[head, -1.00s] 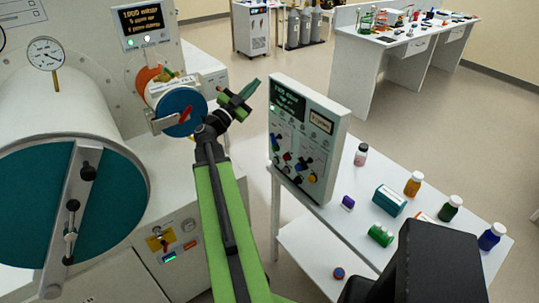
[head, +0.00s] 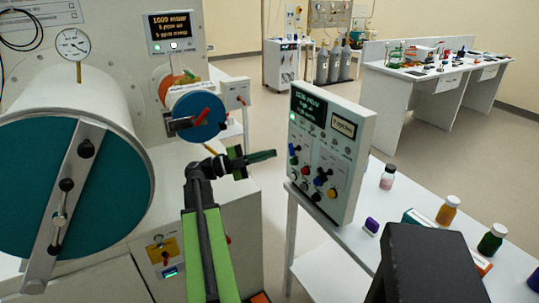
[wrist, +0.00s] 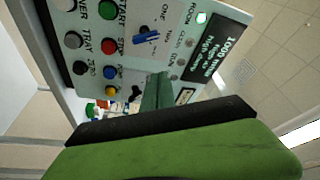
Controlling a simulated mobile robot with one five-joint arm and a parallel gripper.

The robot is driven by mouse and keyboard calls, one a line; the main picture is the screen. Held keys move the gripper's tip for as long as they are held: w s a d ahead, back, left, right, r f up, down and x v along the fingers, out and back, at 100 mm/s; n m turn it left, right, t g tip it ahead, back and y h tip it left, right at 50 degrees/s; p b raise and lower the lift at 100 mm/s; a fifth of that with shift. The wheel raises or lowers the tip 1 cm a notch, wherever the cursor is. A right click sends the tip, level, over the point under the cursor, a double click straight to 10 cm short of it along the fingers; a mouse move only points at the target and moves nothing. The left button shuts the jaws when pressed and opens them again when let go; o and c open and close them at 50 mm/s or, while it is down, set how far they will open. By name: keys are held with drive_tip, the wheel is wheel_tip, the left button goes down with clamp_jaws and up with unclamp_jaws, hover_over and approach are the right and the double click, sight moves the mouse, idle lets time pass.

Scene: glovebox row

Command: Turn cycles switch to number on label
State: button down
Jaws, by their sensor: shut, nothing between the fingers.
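The control panel (head: 330,150) is a pale upright box on the side table, with a dark screen, coloured buttons and dark knobs. A small label reading cycles (head: 344,125) is at its upper right; its number is too blurred to read surely. A dark knob (head: 323,177) sits among the lower buttons. In the wrist view, a blue-and-black knob (wrist: 147,36) shows near the word ONE, and the label (wrist: 185,97) is beside the fingertips. My gripper (head: 268,156) is shut and empty, pointing right at the panel's left side, apparently short of it. Its fingers (wrist: 155,92) hide part of the panel.
A large cylindrical chamber with a teal door (head: 70,190) and a smaller port with a blue disc (head: 196,115) stand at left. Bottles (head: 447,210) and a purple item (head: 371,226) are on the side table (head: 405,195). Open floor lies behind the panel.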

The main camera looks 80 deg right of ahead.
sight(292, 148)
drive_tip(key=p+x, duration=0.1)
drive_tip(key=x, duration=0.7)
drive_tip(key=shift+s+a, duration=0.1)
drive_tip(key=shift+s, duration=0.05)
drive_tip(key=w+d+f+b, duration=0.2)
drive_tip(key=shift+w+d, duration=0.2)
drive_tip(key=shift+d, duration=0.15)
